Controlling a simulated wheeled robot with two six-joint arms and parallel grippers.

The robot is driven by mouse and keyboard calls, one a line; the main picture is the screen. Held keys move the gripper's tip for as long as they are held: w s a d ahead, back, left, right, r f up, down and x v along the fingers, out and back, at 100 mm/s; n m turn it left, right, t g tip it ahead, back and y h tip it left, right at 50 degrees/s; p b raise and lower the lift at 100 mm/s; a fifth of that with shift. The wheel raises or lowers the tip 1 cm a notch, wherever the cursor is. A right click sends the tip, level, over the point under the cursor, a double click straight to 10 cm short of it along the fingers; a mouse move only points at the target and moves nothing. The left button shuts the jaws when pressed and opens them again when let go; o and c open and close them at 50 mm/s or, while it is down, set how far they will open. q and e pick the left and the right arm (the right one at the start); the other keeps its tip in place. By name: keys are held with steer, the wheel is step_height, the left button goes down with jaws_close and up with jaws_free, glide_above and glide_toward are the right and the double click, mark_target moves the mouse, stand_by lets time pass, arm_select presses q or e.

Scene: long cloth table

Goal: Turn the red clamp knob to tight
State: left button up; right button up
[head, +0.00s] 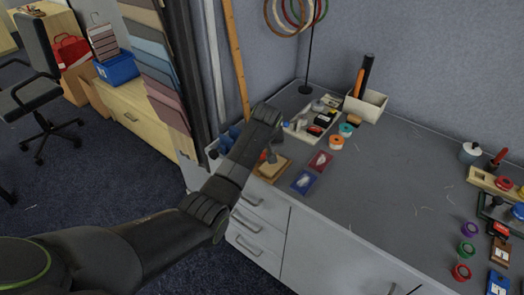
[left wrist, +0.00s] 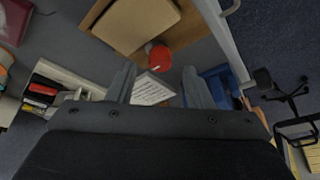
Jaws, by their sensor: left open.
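The red clamp knob (left wrist: 160,57) shows in the left wrist view, beside a wooden board (left wrist: 135,22) that carries a paler block (left wrist: 138,20). My left gripper (left wrist: 158,86) is open, with its two fingers apart and the knob just ahead of the gap between them. Nothing is seen gripped. In the head view, my left gripper (head: 267,152) is over the table's near left corner, by the wooden board (head: 278,171). The knob cannot be made out there, with my arm in the way. My right gripper is not in view.
A red card (head: 320,161) and a blue card (head: 304,181) lie right of the board. Behind are a divided tray (head: 300,134), tape rolls (head: 336,142) and a thin stand (head: 305,88). The middle of the grey tabletop (head: 390,180) is mostly clear.

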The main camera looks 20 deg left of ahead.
arm_select(q)
steer(key=shift+x, duration=1.25)
steer(key=shift+c, duration=0.5)
